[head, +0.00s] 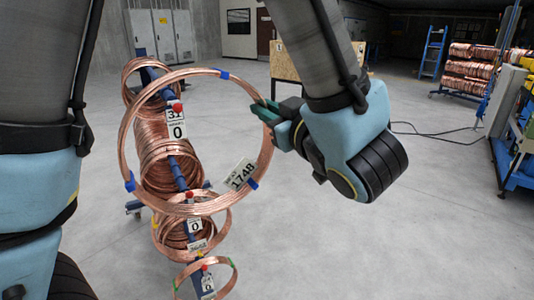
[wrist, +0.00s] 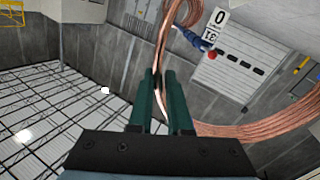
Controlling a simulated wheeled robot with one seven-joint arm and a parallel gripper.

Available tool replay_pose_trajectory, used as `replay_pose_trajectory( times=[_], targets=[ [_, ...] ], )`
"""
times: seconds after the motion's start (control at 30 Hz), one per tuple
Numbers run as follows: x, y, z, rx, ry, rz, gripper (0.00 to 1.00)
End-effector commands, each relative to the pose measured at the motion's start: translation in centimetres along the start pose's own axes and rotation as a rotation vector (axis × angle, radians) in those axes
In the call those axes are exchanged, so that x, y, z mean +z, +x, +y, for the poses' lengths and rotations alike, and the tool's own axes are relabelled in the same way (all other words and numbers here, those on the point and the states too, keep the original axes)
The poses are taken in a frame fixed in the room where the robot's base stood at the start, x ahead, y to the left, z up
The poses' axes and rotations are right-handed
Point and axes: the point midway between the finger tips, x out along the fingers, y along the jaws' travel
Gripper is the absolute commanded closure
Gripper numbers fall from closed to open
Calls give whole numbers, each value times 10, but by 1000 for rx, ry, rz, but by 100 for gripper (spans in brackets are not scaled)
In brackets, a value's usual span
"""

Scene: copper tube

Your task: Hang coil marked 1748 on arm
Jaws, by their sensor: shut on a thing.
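The large copper coil marked 1748 (head: 122,143) is held up in the air in the head view, with blue tape bands and a white tag (head: 240,174). My gripper (head: 268,112) is shut on the right side of its ring. In the wrist view the green fingers (wrist: 158,98) pinch the copper strands (wrist: 165,40). Behind the ring, in the head view, stands a blue rack with arms (head: 178,172) carrying several coils (head: 155,150). The arm ends have red tips and number tags, one reading 31 and 0 (head: 176,122). The ring overlaps the rack in the picture; whether it surrounds an arm I cannot tell.
A smaller coil with green tape (head: 232,275) hangs low at the front. A wooden box (head: 285,66) stands behind my gripper. Another coil rack (head: 470,70) and a blue ladder (head: 433,52) are at the right. The floor at centre right is clear, except for a cable.

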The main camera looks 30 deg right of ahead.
Motion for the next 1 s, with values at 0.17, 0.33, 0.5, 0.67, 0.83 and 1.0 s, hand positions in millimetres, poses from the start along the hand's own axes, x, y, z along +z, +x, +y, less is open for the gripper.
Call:
replay_pose_trajectory(
  times=[0.17,0.33,0.5,0.67,0.83,1.0],
  targets=[
    [24,0,-6,0,1,2,100],
    [48,0,-13,0,1,2,100],
    [69,0,-19,0,0,2,100],
    [75,0,-20,0,0,2,100],
    [74,5,-20,0,1,3,100],
    [75,16,-20,-2,1,2,100]
  ],
)
